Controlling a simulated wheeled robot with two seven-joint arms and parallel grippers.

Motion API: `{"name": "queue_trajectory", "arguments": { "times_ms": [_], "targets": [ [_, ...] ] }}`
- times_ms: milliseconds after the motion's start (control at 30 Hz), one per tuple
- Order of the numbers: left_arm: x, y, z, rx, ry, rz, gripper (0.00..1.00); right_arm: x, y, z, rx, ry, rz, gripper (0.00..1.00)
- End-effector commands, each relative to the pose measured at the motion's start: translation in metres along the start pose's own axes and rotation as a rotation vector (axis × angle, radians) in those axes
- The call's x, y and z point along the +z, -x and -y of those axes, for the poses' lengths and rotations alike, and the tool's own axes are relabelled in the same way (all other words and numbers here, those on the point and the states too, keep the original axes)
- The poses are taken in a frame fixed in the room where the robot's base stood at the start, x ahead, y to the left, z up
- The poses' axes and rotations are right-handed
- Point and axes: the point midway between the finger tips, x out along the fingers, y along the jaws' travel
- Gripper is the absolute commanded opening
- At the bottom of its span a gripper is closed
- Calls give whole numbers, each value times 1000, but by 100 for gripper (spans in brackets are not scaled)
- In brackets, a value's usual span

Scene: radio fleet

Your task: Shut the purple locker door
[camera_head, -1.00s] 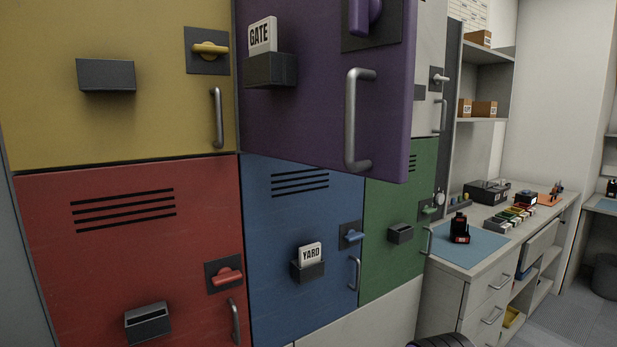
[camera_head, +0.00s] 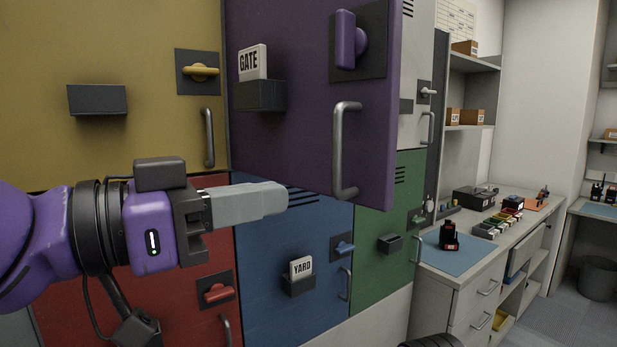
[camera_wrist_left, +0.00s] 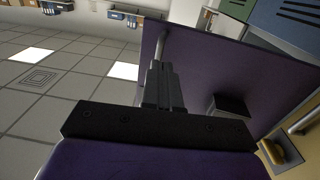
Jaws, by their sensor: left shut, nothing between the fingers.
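The purple locker door (camera_head: 305,130) stands open, swung out toward me and hinged on its left side. My left gripper (camera_head: 280,200) is shut and empty, in front of the door's lower edge and left of the bar handle. The left wrist view shows its closed fingers (camera_wrist_left: 163,88) in front of the purple door (camera_wrist_left: 220,65); contact cannot be told. My right gripper is not in view.
Yellow (camera_head: 100,140), red (camera_head: 190,325), blue (camera_head: 265,245) and green (camera_head: 385,210) locker doors around it are closed. A workbench with a blue mat (camera_head: 452,257) and radio stands at the right.

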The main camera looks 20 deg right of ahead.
Motion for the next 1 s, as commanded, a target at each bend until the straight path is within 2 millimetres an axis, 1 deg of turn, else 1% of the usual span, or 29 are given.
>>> {"name": "queue_trajectory", "arguments": {
  "times_ms": [33, 100, 200, 300, 467, 800, 1000],
  "targets": [
    [-2, -12, 0, 2, 3, 4, 0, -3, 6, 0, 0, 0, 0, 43],
    [-3, -25, 0, 1, 3, 3, 0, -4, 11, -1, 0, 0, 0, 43],
    [-2, -42, 0, 2, 4, 3, 0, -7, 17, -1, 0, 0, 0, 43],
    [-2, -53, 0, 0, 2, 1, 0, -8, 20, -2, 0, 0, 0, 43],
    [0, -59, 0, -1, 2, -1, 0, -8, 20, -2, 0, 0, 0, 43],
    [0, -59, 1, -2, 1, -1, 0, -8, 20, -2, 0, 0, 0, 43],
    [0, -63, 9, -18, 1, 0, 0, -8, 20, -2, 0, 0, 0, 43]
  ]
}}
